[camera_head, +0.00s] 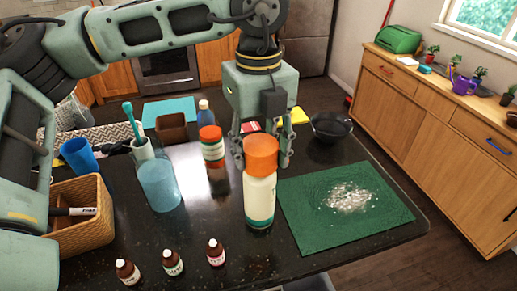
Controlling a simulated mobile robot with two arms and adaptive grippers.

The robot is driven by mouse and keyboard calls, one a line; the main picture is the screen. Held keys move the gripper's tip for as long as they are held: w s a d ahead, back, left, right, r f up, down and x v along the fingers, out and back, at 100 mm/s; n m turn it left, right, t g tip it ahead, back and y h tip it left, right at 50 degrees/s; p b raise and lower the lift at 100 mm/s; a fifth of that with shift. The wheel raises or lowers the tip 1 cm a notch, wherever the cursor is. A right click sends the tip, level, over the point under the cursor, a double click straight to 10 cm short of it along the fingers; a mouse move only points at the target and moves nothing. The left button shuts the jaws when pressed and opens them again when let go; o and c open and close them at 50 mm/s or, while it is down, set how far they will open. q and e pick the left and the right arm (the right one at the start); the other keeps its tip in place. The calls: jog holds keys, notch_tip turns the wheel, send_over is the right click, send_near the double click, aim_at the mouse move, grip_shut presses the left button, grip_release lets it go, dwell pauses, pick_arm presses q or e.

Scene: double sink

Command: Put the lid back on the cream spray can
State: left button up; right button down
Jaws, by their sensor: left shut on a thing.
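The cream spray can (259,203) stands upright on the dark counter near its front middle, with a green label band low down. The orange lid (261,153) is at the top of the can, in line with it. My left gripper (263,158) points down from above, its fingers on either side of the lid, shut on it. No gap shows between lid and can, but I cannot tell if the lid is fully seated. The can's top rim is hidden by the lid. My right gripper is not in view.
A jar with a red-orange cap (211,145) stands just behind left of the can. A green mat (300,215) with white grains lies to the right. Small brown bottles (173,265) stand in front left. A blue cup (160,187) and wicker basket (85,230) are left. A dark bowl (331,128) is behind.

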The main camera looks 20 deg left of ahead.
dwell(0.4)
pick_arm(q)
jog(key=o, duration=0.9)
jog(key=shift+o, duration=0.3)
jog(key=o, duration=0.5)
jog(key=shift+c, duration=0.2)
jog(key=shift+r, duration=0.1)
jog(key=shift+r+p, duration=1.75)
jog(key=shift+r, duration=1.7)
jog(key=shift+c, duration=0.3)
